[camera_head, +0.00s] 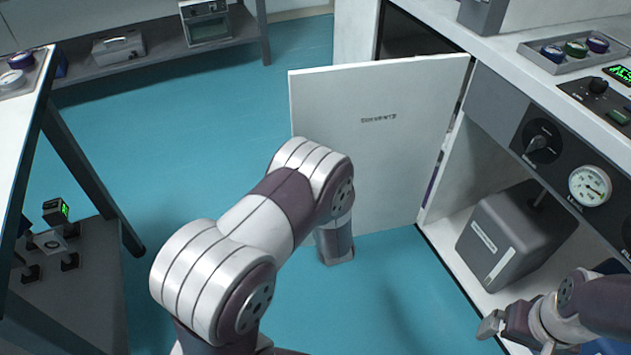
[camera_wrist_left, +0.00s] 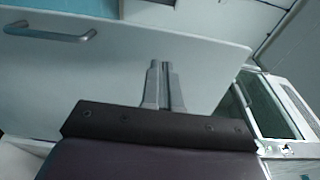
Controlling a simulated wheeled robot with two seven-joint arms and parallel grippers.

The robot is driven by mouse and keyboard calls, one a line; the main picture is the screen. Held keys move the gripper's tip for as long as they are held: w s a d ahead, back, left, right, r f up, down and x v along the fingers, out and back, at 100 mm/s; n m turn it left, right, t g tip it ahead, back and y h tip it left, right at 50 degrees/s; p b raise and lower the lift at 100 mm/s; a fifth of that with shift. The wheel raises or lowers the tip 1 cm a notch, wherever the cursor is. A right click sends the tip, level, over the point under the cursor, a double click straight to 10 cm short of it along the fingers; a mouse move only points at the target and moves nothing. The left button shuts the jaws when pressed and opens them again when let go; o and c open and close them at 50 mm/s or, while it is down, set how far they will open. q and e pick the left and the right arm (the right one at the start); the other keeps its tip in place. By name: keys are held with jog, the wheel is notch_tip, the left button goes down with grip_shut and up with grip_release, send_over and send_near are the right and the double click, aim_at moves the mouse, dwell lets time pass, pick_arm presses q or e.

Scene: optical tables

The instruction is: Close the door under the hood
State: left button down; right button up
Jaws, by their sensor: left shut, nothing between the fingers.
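The white cabinet door (camera_head: 385,150) under the hood bench stands wide open, swung out from its hinge side at the right. Its near face carries small dark lettering. My left arm reaches forward, and its end covers the door's lower left part in the head view; the left fingers cannot be made out there. In the left wrist view my left gripper (camera_wrist_left: 163,88) is shut and empty, in front of a white panel (camera_wrist_left: 120,60) with a grey bar handle (camera_wrist_left: 50,32). Contact cannot be told. My right gripper (camera_head: 490,326) is beside the cabinet opening; its finger gap is unclear.
A grey box (camera_head: 515,235) stands inside the open cabinet. Above it are a dark panel with a knob (camera_head: 540,140) and a round gauge (camera_head: 590,185). A table (camera_head: 20,120) stands at the left. Teal floor (camera_head: 215,120) is clear between it and the door.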

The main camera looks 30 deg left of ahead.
pick_arm(q)
jog(key=b+x, duration=0.3)
jog(key=x, duration=0.6)
jog(key=shift+a, duration=0.15)
jog(key=shift+w+a+r, duration=0.1)
jog(key=shift+w, duration=0.05)
